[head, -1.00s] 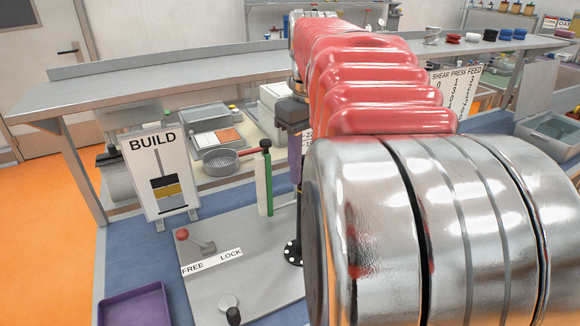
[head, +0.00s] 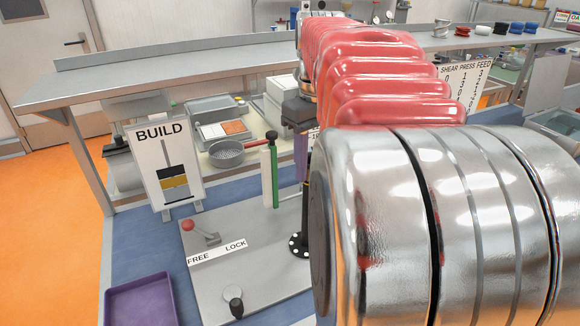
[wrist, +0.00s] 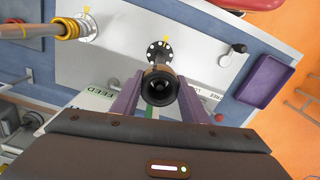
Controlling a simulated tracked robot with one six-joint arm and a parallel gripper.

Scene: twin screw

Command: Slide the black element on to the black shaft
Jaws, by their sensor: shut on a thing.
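My gripper (wrist: 162,98) has purple fingers and is shut on the black element (wrist: 159,88), a dark round piece with a central hole or recess. In the head view, my gripper (head: 300,150) is partly hidden by my arm. The black shaft (head: 305,212) stands upright on the plate below it, and its round bolted flange (head: 297,246) shows at the foot. In the wrist view, this flange (wrist: 159,49) lies just beyond the element, with a tan part between them. I cannot tell whether the element is around the shaft or above it.
A second shaft (wrist: 68,28) with brass-coloured pieces stands left in the wrist view. A white-and-green post (head: 270,178), BUILD sign (head: 168,140) and red-knobbed FREE/LOCK lever (head: 203,234) stand left of the shaft. A purple tray (head: 141,302) lies front left.

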